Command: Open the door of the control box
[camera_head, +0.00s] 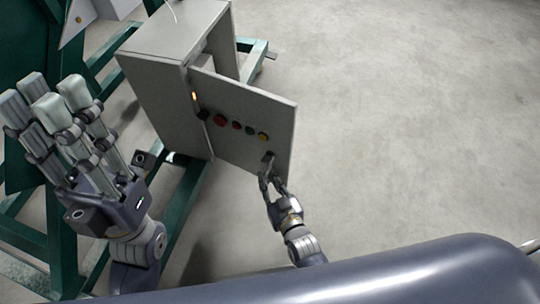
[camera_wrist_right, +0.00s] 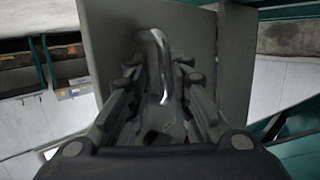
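The grey control box (camera_head: 165,95) stands at the upper middle left in the head view. Its door (camera_head: 268,110) is swung partly open, away from the box front, and carries several coloured buttons. My right gripper (camera_head: 270,172) is at the door's lower right, at the handle. In the right wrist view the shiny curved handle (camera_wrist_right: 161,66) lies between the fingers of my right gripper (camera_wrist_right: 160,75), which look closed around it. The exact finger contact is partly hidden. My left gripper (camera_head: 68,105) is raised at the left with its fingers spread, empty and apart from the box.
A green metal frame (camera_head: 185,205) runs under and around the box and along the left side. An orange light (camera_head: 194,96) shows at the box opening. The concrete floor (camera_head: 410,110) to the right of the door is clear.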

